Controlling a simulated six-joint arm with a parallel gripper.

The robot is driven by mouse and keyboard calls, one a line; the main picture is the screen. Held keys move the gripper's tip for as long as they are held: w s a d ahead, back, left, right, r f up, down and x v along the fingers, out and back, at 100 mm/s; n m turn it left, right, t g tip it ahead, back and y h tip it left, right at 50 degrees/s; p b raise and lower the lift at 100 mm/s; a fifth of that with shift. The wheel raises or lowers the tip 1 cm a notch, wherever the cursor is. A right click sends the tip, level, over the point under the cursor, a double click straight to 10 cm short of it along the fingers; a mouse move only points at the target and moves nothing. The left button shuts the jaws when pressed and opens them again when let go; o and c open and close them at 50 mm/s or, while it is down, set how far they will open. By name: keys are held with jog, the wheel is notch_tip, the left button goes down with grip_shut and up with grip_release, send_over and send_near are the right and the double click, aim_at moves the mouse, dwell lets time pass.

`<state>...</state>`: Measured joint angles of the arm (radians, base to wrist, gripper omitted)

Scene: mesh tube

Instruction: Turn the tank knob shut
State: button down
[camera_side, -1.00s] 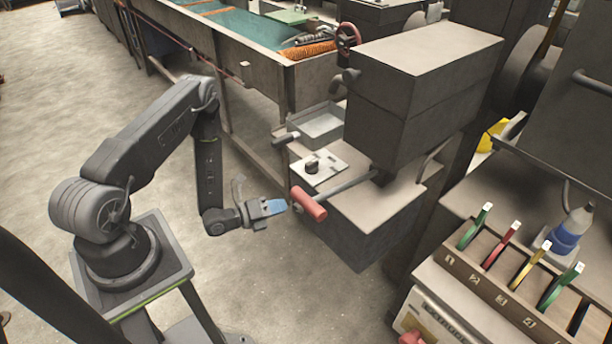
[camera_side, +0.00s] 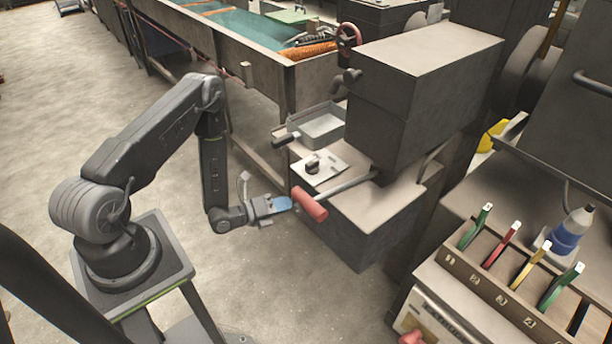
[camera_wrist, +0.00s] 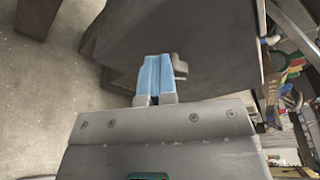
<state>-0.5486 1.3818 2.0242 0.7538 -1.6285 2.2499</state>
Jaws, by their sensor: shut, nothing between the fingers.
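A small dark knob (camera_side: 312,166) stands on a pale square plate (camera_side: 327,174) on top of a grey block. A red handwheel (camera_side: 348,36) sits by the corner of the long water tank (camera_side: 235,32); I cannot tell from the frames which of the two is the tank knob. My gripper (camera_side: 289,203) is at the left end of a red cylindrical handle, below and left of the plate. Whether it touches the handle is unclear. In the wrist view my blue fingers (camera_wrist: 155,75) are together and empty, with a small grey piece beside the right one.
The red handle (camera_side: 309,203) is on a grey rod across the block (camera_side: 350,230). A shallow metal tray (camera_side: 321,131) with a dark handle lies behind the plate. A large grey box (camera_side: 422,75) overhangs the block. A rack (camera_side: 500,285) of coloured tools stands at right.

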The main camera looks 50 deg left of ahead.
jog(key=shift+w+d+r, duration=0.1)
jog(key=shift+w+r, duration=0.35)
jog(key=shift+w, duration=0.05)
jog(key=shift+d+r, duration=0.4)
jog(key=shift+r, duration=0.25)
jog(key=shift+a+r, duration=0.2)
jog(key=shift+r, duration=0.1)
dwell(0.3)
jog(key=s, duration=0.6)
jog(key=shift+s+f, duration=0.15)
